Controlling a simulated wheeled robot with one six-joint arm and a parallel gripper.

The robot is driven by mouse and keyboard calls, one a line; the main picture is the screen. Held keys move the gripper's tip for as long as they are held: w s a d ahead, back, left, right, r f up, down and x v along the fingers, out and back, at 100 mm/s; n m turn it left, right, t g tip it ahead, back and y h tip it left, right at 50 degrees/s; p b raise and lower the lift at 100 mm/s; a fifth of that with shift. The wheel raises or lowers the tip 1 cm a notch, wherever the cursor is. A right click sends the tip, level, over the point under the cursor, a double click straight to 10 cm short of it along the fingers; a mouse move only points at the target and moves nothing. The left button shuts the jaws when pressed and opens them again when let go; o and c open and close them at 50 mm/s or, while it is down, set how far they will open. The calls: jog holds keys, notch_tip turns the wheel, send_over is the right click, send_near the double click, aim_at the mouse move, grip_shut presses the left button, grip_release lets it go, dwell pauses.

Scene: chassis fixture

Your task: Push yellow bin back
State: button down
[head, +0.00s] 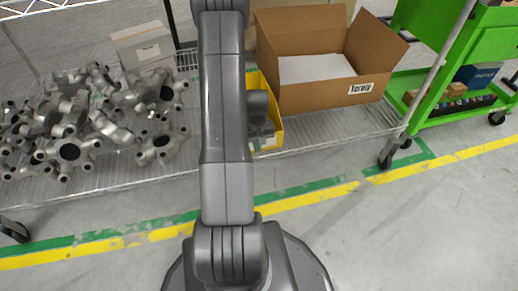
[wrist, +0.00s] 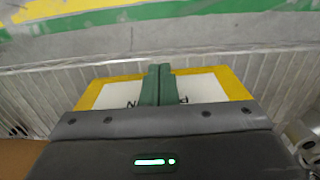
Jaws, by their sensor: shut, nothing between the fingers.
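The yellow bin (head: 277,112) sits on the wire shelf in the head view, partly hidden behind my arm, just left of the cardboard box. In the wrist view, the yellow bin (wrist: 232,84) shows its yellow rim and a white label with dark letters, partly covered by my gripper body. My gripper (wrist: 160,70) has its green fingertips together, with nothing between them. The fingers lie over the middle of the bin's labelled side; I cannot tell whether they touch it. In the head view my fingertips are not clearly seen.
The open cardboard box (head: 330,88) stands right of the bin. Grey metal castings (head: 75,130) lie in a heap to the left, with a white box (head: 145,47) behind. The wire shelf (head: 330,128) has a caster at its right corner. A green cart (head: 470,55) stands right.

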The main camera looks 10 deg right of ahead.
jog(key=shift+w, duration=0.75)
jog(key=shift+w, duration=0.1)
jog(key=shift+w+r, duration=0.1)
jog(key=shift+w, duration=0.3)
jog(key=w+p, duration=0.1)
jog(key=w, duration=0.8)
jog(key=shift+w+a, duration=0.15)
jog(key=shift+w, duration=0.15)
jog(key=shift+s, duration=0.2)
